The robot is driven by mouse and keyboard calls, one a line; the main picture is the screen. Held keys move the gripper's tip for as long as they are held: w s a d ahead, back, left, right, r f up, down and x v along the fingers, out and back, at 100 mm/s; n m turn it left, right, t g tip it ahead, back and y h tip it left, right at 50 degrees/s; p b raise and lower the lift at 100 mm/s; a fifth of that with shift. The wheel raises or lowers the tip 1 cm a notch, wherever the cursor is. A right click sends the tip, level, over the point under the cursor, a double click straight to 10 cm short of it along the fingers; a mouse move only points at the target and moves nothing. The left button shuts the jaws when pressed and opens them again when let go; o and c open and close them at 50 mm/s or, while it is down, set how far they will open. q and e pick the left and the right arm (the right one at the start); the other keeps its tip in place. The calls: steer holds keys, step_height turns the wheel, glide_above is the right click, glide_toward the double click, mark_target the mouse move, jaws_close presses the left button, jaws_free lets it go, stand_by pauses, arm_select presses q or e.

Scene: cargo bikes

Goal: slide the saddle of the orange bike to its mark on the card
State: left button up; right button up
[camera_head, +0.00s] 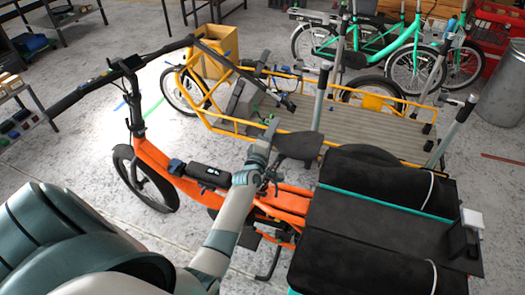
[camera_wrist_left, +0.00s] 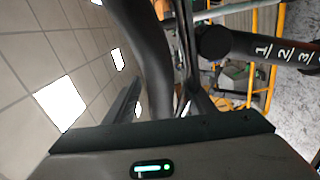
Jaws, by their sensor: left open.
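The orange bike (camera_head: 152,155) stands across the middle of the head view. Its black saddle (camera_head: 300,145) is behind my left gripper (camera_head: 268,133), which is at the saddle's front end. In the left wrist view the dark saddle (camera_wrist_left: 148,35) runs down between the fingers. The jaws are open; whether a finger touches the saddle I cannot tell. The black seat post (camera_wrist_left: 280,48), with white numbers 1, 2 and 3, shows at the right of that view. I cannot make out a card with a mark. My right gripper is not in view.
Black bags (camera_head: 375,190) and a dark rear deck fill the right side behind the saddle. A small white block (camera_head: 472,218) is on that deck. A yellow cargo bike (camera_head: 215,118) with a slatted bed (camera_head: 365,132) stands close behind.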

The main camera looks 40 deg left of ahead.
arm_select(q)
steer(key=b+v, duration=0.3)
steer(key=v, duration=1.3)
steer(key=shift+s+d, duration=0.3)
steer(key=shift+s, duration=0.05)
steer(key=shift+r, duration=0.1)
